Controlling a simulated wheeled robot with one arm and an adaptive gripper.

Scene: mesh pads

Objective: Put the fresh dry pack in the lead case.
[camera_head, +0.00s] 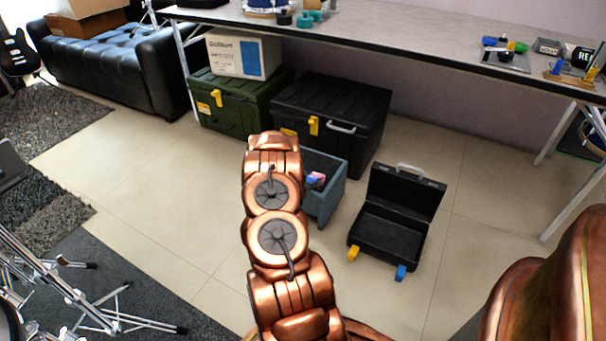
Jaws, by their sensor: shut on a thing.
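A small black case (388,239) stands open on the tiled floor at right of centre. Its lid is raised at the back, with a pale handle on top, and its inside looks empty. A yellow piece and a blue piece sit at its front corners. I cannot read a label that marks it as the lead case. I cannot make out a dry pack. My copper arm rises through the middle of the view, and my gripper is hidden behind its links.
A blue-grey bin (331,191) with pink and blue items stands partly behind my arm. A large black case (357,112) and a green case (235,118) with a box on top stand behind it, under the long table (400,28).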

